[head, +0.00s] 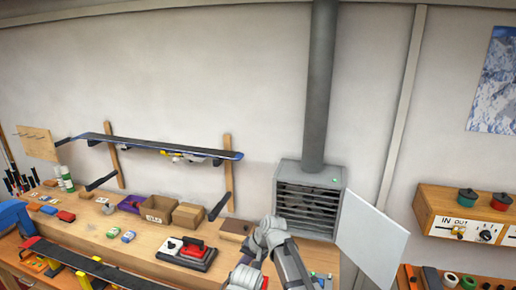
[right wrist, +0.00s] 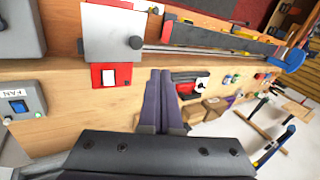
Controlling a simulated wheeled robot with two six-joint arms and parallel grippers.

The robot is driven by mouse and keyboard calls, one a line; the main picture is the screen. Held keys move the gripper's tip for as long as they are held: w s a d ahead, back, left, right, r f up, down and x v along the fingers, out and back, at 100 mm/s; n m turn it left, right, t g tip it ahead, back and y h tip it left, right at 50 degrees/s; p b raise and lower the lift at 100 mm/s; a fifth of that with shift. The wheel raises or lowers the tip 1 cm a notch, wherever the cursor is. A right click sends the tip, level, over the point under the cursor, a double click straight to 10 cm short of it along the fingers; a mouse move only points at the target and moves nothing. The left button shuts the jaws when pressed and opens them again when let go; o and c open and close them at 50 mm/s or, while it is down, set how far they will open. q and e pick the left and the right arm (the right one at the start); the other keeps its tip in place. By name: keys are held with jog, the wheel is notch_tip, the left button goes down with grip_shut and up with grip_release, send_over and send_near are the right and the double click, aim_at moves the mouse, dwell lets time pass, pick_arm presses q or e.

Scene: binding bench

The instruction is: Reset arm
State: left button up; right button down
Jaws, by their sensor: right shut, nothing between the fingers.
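My right gripper (right wrist: 160,73) shows in the right wrist view with its two dark fingers pressed together and nothing between them. It is over the wooden bench (right wrist: 70,115), clear of the objects there as far as I can see. In the head view a grey link of my arm stands at the bottom middle, in front of the bench (head: 150,238); the fingertips cannot be made out there. My left gripper is in neither view.
A grey slatted cabinet (head: 307,205) has its white door (head: 371,235) open to the right. A red-and-black device (head: 187,252), cardboard boxes (head: 187,215) and a ski on wall brackets (head: 160,145) are left of my arm. A fan switch box (right wrist: 22,107) shows in the wrist view.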

jog(key=s+d+f+n+h, duration=0.1)
jog(key=s+d+h, duration=0.2)
jog(key=s+d, duration=0.7)
jog(key=s+d+f+n+h, duration=0.15)
jog(key=s+d, duration=0.45)
jog(key=d, duration=0.7)
jog(key=s+a+f+n+b, duration=0.1)
jog(key=s+a+f+b, duration=0.1)
jog(key=f+b, duration=0.6)
jog(key=s+a+f+n+g+h+b, duration=0.1)
jog(key=a+f+b, duration=0.3)
jog(key=f+b, duration=0.4)
jog(key=s+a+f+n+h+b, duration=0.1)
jog(key=s+a+f+b, duration=0.2)
jog(key=f+b, duration=0.5)
jog(key=shift+a+g, duration=0.4)
